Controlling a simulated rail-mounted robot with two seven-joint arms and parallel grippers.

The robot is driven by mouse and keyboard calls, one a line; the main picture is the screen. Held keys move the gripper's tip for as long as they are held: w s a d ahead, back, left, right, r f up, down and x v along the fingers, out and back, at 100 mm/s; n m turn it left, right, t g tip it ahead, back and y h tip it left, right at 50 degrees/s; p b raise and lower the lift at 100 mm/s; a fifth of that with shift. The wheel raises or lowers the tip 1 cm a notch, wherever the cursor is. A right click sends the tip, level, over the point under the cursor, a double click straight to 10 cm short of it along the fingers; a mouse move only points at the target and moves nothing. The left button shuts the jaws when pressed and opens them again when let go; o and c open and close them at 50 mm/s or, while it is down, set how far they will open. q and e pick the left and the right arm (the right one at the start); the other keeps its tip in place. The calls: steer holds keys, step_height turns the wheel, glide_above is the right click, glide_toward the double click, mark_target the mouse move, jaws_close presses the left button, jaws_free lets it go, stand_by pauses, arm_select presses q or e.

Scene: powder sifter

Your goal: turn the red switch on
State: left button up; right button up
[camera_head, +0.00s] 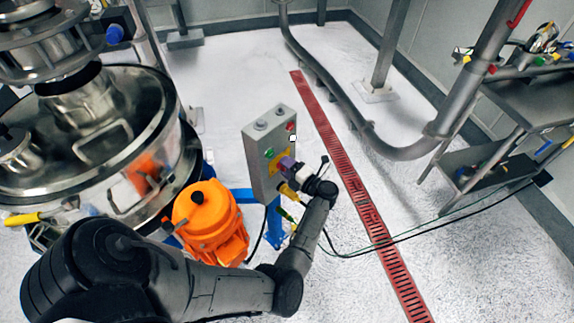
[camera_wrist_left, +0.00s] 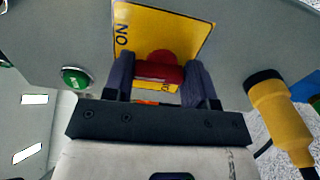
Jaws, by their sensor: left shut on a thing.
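The red switch (camera_wrist_left: 160,68) sits on a yellow plate (camera_wrist_left: 180,22) with "ON" lettering on its left side in the left wrist view. My left gripper (camera_wrist_left: 160,80) has one dark finger on each side of the red knob and is shut on it. In the head view the yellow plate (camera_head: 280,161) is on the front of a grey control box (camera_head: 262,135). There my left gripper (camera_head: 287,167) is against the plate and hides the switch. The knob's exact turn position is hard to tell. My right gripper is in neither view.
A green button (camera_wrist_left: 75,78) is left of the plate and a yellow plug (camera_wrist_left: 280,112) is at the right. An orange motor (camera_head: 212,225) and a steel sifter (camera_head: 95,125) stand left of the box. A red floor grate (camera_head: 350,185) runs past its right, amid open floor.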

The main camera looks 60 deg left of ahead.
arm_select(q)
steer(key=shift+m, duration=0.4)
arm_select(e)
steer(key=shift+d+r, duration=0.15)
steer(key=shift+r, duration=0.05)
arm_select(q)
steer(key=o, duration=0.9)
